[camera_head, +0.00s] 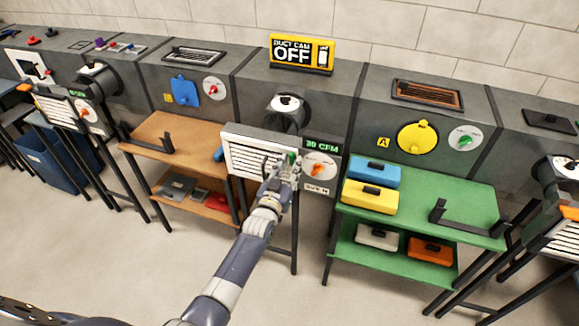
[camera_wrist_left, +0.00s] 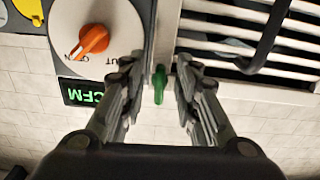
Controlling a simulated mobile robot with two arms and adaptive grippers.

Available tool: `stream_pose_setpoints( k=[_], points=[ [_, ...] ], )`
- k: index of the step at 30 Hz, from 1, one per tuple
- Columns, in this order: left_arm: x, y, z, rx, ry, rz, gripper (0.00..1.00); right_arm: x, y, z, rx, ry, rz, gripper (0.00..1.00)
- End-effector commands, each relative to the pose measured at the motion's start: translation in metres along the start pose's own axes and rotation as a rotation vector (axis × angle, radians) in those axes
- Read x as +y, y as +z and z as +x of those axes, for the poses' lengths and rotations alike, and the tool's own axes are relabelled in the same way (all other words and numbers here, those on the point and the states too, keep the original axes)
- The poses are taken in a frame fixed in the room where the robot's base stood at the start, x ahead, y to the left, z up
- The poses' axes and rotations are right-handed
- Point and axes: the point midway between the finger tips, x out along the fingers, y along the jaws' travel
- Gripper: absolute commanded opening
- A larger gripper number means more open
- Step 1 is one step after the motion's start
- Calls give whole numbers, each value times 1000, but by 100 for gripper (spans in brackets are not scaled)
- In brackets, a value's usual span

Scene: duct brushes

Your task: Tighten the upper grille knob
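The white slatted grille (camera_head: 252,157) is on the front of the middle duct unit. A small green knob (camera_wrist_left: 159,84) is at its edge in the left wrist view, and it also shows in the head view (camera_head: 292,156). My left gripper (camera_head: 284,169) is at the grille's right side. In the left wrist view its two fingers (camera_wrist_left: 159,68) are open on either side of the green knob, with gaps visible between knob and fingers. A black handle (camera_wrist_left: 268,40) crosses the grille slats. Any other grille knob is hidden or cannot be made out. My right gripper is not in view.
Beside the grille are an orange dial (camera_head: 318,169) and a green CFM display (camera_head: 322,145). A yellow "DUCT CAM OFF" sign (camera_head: 300,53) stands above. A green shelf table (camera_head: 410,212) with colored boxes is to the right, a wooden one (camera_head: 172,128) to the left.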

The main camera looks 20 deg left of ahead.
Motion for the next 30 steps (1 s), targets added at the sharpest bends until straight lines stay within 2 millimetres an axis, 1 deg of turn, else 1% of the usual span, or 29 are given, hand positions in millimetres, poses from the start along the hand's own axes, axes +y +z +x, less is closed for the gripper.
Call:
stream_pose_setpoints(
  k=[5, 8, 11, 15, 21, 25, 30],
  points=[
    [0, 0, -4, 0, 0, 0, 29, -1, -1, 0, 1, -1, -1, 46],
    [0, 1, -15, -1, 0, 0, 29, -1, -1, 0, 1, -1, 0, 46],
    [0, 1, -30, -1, 0, 0, 29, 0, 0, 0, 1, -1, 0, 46],
    [0, 1, -60, -2, 0, 0, 29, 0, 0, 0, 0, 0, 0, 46],
    [0, 1, -96, -3, 0, 0, 29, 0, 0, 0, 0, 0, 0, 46],
    [0, 1, -111, -1, 0, 1, 29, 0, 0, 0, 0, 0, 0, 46],
    [0, 0, -119, 0, 0, 0, 29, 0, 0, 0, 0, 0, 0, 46]
  ],
)
